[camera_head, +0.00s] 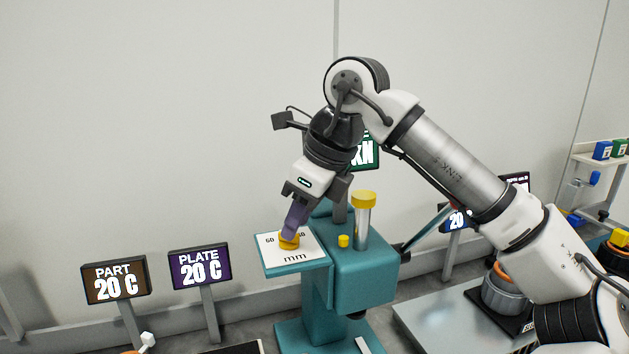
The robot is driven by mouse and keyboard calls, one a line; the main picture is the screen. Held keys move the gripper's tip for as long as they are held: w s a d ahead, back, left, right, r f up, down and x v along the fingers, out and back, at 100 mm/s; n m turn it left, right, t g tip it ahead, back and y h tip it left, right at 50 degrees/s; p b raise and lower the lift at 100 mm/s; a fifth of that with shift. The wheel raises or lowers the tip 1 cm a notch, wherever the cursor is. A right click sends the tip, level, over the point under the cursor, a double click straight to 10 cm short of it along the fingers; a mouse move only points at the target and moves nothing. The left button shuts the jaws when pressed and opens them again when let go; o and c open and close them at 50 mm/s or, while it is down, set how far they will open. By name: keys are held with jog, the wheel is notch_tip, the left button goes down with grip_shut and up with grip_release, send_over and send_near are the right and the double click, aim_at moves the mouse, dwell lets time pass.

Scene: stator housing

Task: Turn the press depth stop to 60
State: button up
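The teal press (362,285) stands in the lower middle of the head view. A white dial plate (309,255) marked "mm" lies on its ledge, with "60" at the left and a partly covered number at the right. The yellow depth stop knob (288,243) sits on this plate. My gripper (291,234) reaches down onto the knob from above, its purple fingers at the knob's top. The fingers overlap in this view, so I cannot tell whether they are closed on it. The knob's pointer is hidden or too small to read.
A clear cylinder with a yellow cap (364,220) and a small yellow button (343,241) stand on the press close to the right of the plate. PART (115,281) and PLATE (200,266) signs, both reading 20 C, stand at left. A metal table (440,325) is at right.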

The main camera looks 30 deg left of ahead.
jog(key=b+v, duration=0.1)
jog(key=v, duration=1.1)
dwell(0.4)
